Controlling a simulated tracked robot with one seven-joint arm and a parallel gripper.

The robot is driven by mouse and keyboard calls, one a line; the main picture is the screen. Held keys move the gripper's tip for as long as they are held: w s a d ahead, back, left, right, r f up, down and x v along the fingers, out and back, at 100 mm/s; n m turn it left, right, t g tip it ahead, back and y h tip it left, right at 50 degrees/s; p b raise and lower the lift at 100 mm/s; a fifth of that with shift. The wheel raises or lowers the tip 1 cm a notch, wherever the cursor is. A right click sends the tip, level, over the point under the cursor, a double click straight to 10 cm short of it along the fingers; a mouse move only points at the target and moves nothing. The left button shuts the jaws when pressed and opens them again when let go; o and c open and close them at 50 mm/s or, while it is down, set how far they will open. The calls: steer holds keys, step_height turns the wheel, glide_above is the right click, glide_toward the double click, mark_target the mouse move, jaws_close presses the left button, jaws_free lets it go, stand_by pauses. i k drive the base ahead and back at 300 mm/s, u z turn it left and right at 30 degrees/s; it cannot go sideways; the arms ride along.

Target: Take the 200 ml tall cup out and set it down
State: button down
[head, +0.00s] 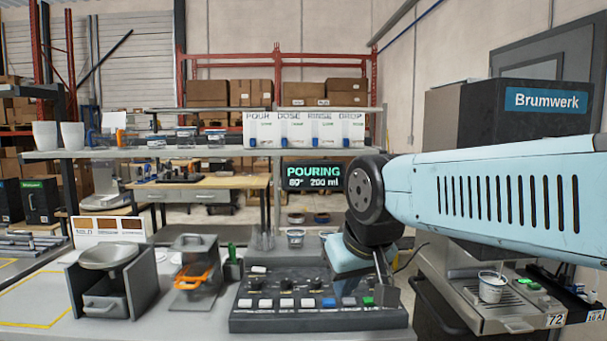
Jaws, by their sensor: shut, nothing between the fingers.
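A cup (492,289) with a pale rim stands upright on the drip tray of the dark Brumwerk machine (540,110) at the right. I cannot read its size or see its contents clearly. A lit display (314,177) reads "POURING 80° 200 ml". My gripper (386,283) points down over the right end of the dark button panel (290,318), near a green button (367,301). It is shut and empty, well left of the cup. I cannot tell whether the fingertips touch the panel. My arm hides part of the machine's front.
Another small cup (296,238) stands behind the panel. Two white cups (45,135) are on the upper shelf. A grey holder with a bowl (110,256) and a stand with an orange part (192,275) are left of the panel. Grey counter shows between them.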

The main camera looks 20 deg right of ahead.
mark_target(491, 290)
steer(key=z, duration=2.15)
steer(key=k, duration=0.2)
steer(key=z, duration=0.05)
